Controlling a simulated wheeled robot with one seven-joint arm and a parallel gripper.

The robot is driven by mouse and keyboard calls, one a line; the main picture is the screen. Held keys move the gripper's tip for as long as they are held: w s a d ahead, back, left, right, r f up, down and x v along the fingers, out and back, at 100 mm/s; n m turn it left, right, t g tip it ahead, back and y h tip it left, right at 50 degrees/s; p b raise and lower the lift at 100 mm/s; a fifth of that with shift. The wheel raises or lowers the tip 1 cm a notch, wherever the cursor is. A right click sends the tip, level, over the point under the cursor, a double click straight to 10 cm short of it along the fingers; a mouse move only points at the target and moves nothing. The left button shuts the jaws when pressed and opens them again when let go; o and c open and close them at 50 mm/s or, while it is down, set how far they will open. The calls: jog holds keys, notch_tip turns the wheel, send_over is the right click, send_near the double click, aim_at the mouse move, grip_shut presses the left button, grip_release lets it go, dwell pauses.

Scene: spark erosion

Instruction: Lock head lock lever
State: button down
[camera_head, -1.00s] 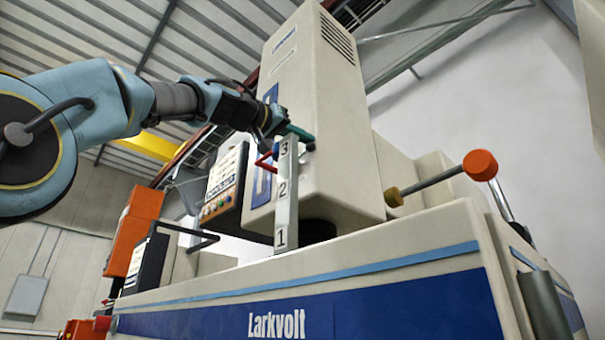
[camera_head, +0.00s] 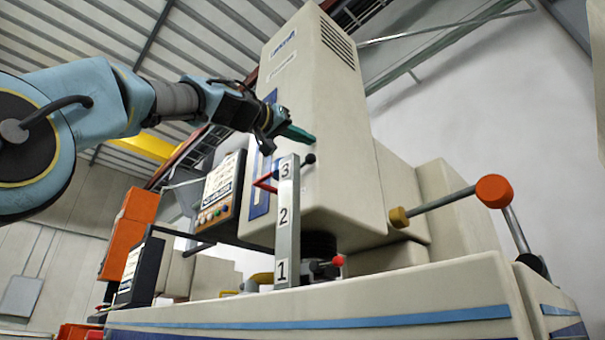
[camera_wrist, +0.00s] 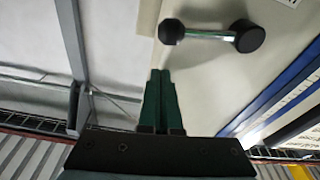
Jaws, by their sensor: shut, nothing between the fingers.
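The lock lever shows in the wrist view as a short steel rod (camera_wrist: 208,34) between a black ball knob (camera_wrist: 171,32) and a round black hub (camera_wrist: 245,36) on the cream machine head. In the head view its dark knob (camera_head: 309,158) shows beside the top of the numbered post; the rest is hidden. My gripper (camera_head: 310,138) is shut and empty, its green fingers just above that knob, apart from it in the picture. In the wrist view the fingertips (camera_wrist: 160,72) point toward the knob, with a gap between.
The numbered post (camera_head: 285,215) with a red lever (camera_head: 264,182) stands in front of the head (camera_head: 320,110). An orange-balled lever (camera_head: 494,191) sticks out at right. A control panel (camera_head: 220,190) hangs at left. A red knob (camera_head: 338,261) sits low above the machine bed.

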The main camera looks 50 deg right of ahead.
jog(key=a+f+b, duration=0.1)
jog(key=a+b, duration=0.5)
jog(key=a, duration=0.3)
jog(key=shift+w+a+f, duration=0.25)
jog(key=shift+a, duration=0.15)
jog(key=shift+a, duration=0.1)
